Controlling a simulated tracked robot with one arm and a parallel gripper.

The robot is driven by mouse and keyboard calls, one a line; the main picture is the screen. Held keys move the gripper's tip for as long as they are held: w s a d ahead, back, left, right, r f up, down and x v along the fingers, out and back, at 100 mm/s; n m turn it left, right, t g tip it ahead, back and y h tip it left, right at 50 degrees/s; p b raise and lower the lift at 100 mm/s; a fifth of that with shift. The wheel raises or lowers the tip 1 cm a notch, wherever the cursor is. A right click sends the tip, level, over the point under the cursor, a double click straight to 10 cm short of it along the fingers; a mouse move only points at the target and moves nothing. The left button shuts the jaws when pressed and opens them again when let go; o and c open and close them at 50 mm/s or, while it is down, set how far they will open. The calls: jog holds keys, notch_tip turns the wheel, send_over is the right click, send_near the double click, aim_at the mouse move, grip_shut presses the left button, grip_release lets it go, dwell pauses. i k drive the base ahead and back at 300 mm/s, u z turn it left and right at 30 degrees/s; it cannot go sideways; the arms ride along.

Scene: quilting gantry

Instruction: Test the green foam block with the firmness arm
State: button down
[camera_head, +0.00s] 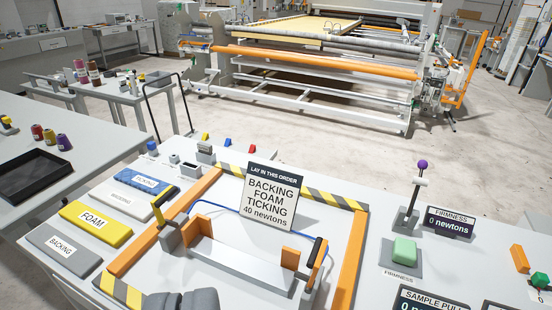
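The green foam block (404,252) rests on a grey pad (416,268) labelled FIRMNESS, on the right of the white bench. Just behind it stands the firmness arm (414,195), a grey base and slim upright lever topped by a purple ball (422,165). The lever looks raised and apart from the block. The firmness display (450,222) beside it reads 0 newtons. Dark grey rounded shapes (182,301) at the bottom edge may be part of my gripper or arm; no fingertips can be made out. Nothing is seen touching the block or the lever.
An orange frame (349,262) with striped edges, a grey tray (238,264) and an order sign (271,197) fills the bench middle. Labelled pads, including yellow FOAM (95,223), lie left. A sample pull display (425,301) and an orange block (520,258) are right.

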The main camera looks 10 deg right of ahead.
aim_at(423, 164)
jog(key=k, duration=1.25)
jog(key=z, duration=0.45)
jog(key=i, duration=1.85)
jog(key=u, duration=0.4)
